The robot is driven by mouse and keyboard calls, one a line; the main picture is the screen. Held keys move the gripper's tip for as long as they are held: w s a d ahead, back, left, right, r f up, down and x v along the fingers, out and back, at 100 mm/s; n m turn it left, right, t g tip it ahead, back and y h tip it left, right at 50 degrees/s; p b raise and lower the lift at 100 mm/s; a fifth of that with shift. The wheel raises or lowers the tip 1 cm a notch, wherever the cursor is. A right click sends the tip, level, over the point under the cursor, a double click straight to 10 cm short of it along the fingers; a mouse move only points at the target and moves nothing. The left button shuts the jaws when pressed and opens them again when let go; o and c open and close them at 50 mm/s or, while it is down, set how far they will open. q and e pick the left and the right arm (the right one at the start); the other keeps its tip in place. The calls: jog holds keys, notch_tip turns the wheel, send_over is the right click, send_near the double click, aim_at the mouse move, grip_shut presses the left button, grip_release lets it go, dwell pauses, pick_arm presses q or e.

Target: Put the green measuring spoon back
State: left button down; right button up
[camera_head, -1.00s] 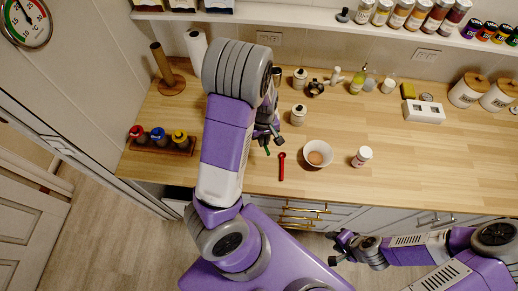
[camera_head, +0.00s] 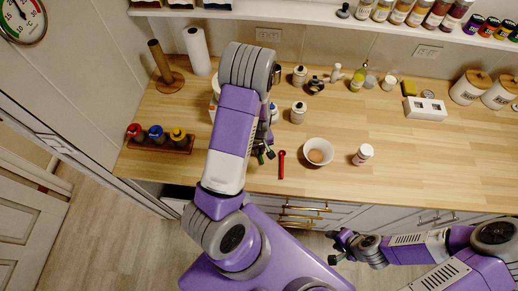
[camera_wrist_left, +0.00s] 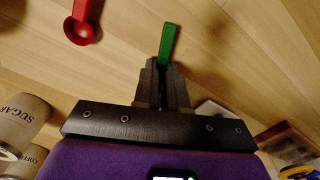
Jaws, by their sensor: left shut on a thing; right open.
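The green measuring spoon (camera_wrist_left: 167,42) is held in my left gripper (camera_wrist_left: 163,85), with its green end sticking out past the fingertips over the wooden counter. The rest of it is hidden between the fingers. In the head view my left gripper (camera_head: 263,154) is small and partly hidden by my arm, just left of the red measuring spoon (camera_head: 281,164). The red spoon lies on the counter and also shows in the left wrist view (camera_wrist_left: 82,25). My right gripper (camera_head: 342,246) is open and empty, low in front of the cabinets.
A white bowl (camera_head: 318,152) and a white-capped jar (camera_head: 363,154) stand right of the red spoon. A wooden rack (camera_head: 163,144) with red, blue and yellow tops is at the left. Several jars stand farther back. The counter's right front is clear.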

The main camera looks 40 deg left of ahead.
pick_arm(q)
jog(key=shift+f, duration=0.1)
jog(key=c, duration=1.2)
grip_release()
jog(key=shift+r, duration=0.25)
notch_tip(320, 180, up, 12)
jog(key=shift+f+p, duration=0.1)
jog(key=shift+p, duration=1.05)
jog(key=shift+s, duration=0.15)
